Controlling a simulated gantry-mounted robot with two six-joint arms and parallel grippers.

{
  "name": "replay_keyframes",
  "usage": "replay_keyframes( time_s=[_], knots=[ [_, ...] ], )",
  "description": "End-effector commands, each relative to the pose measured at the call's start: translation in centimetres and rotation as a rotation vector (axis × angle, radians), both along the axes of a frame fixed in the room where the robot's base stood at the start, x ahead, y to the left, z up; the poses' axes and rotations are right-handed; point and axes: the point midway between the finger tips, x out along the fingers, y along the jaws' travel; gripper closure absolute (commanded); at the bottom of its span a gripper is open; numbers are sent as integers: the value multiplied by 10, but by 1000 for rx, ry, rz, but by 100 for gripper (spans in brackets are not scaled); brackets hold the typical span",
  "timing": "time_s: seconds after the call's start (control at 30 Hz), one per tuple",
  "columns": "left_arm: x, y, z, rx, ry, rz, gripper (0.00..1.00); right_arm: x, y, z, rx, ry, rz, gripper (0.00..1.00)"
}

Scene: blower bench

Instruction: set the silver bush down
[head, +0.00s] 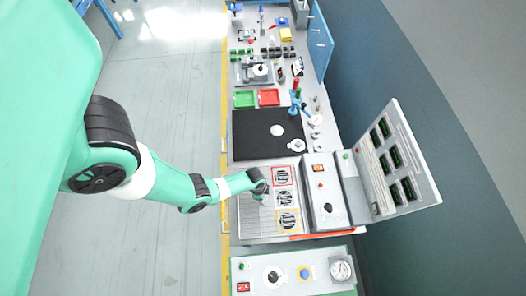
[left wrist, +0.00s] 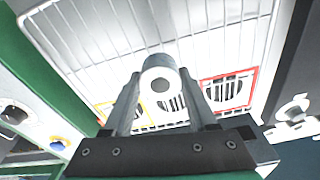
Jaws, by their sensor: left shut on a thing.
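The silver bush (left wrist: 160,71), a pale grey ring-shaped cylinder with a round hole, is between the two fingers of my left gripper (left wrist: 160,88) in the left wrist view. The gripper is shut on it. In the head view my left gripper (head: 261,190) is over the blower bench's grille (head: 256,214), beside the vents. I cannot make out the bush in the head view, nor how high it is above the grille. My right gripper is in neither view.
A red-framed vent (head: 283,175), a middle vent (head: 285,197) and a yellow-framed vent (head: 287,220) line the grille's right side. A control box (head: 326,200) and a display panel (head: 396,160) stand to the right. A black mat (head: 255,135) lies beyond, with green and red trays (head: 268,97).

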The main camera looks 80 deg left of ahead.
Motion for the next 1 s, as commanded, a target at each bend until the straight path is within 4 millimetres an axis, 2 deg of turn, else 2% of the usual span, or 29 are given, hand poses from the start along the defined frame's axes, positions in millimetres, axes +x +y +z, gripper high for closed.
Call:
replay_keyframes(
  time_s=[0.03, 0.1, 0.33, 0.47, 0.5, 0.6, 0.67, 1.0],
  knots=[
    [-1, 0, -20, 0, 0, 2, 100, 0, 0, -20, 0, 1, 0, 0],
    [-1, 1, -28, 0, 0, 4, 100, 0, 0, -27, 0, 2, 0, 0],
    [-1, 1, -24, 0, -1, 4, 100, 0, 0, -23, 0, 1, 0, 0],
    [-1, 1, -28, 0, -1, 4, 100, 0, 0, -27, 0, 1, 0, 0],
    [-1, 1, -28, 0, 0, 4, 40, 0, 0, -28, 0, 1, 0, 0],
    [-1, 1, -27, 0, 0, 4, 22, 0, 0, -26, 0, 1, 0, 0],
    [-1, 1, -27, 0, 0, 4, 12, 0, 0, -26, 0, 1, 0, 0],
    [-1, 1, -22, 0, 0, 4, 12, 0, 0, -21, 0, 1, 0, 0]
  ],
)
